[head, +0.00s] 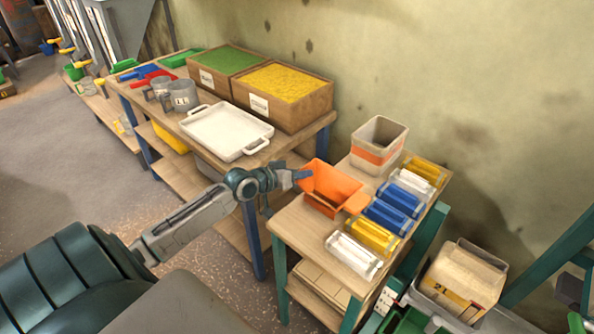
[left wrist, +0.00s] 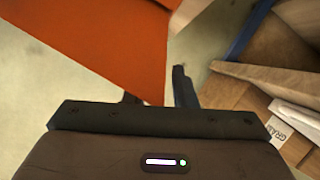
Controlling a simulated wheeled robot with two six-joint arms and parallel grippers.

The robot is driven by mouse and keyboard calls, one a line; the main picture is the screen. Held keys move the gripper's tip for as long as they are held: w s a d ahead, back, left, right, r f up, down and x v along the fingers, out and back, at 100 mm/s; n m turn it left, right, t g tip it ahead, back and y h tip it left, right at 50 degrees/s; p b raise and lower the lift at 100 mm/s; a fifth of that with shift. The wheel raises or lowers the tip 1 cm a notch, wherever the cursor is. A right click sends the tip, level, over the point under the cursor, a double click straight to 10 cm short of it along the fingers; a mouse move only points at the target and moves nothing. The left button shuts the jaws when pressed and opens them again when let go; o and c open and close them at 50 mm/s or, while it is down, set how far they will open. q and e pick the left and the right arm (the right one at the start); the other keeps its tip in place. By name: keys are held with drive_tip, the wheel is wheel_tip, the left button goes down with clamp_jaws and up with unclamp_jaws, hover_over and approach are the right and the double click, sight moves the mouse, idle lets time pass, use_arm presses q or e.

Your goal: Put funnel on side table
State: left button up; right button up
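The orange funnel (head: 334,188) sits at the back left part of the small side table (head: 298,232), apparently resting on its top. My left gripper (head: 290,188) is at the funnel's left side, very close to it. In the left wrist view the funnel's orange wall (left wrist: 110,40) fills the upper left and covers most of one finger. The other finger (left wrist: 184,86) stands clear to the right of the orange edge, with a gap between. The fingers look apart. Whether they touch the funnel is hidden. I cannot make out my right gripper.
An orange-banded bin (head: 378,145) stands behind the funnel. Several yellow, blue and clear blocks (head: 385,215) fill the table's right side. A workbench at left holds a white tray (head: 228,131) and grain boxes (head: 283,95).

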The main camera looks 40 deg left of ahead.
use_arm(q)
drive_tip(key=shift+r, duration=0.2)
drive_tip(key=shift+s+a, duration=0.15)
drive_tip(key=shift+s, duration=0.2)
drive_tip(key=p+v, duration=0.7)
drive_tip(key=v, duration=0.4)
drive_tip(key=shift+p, duration=0.35)
drive_tip(key=shift+s, duration=0.1)
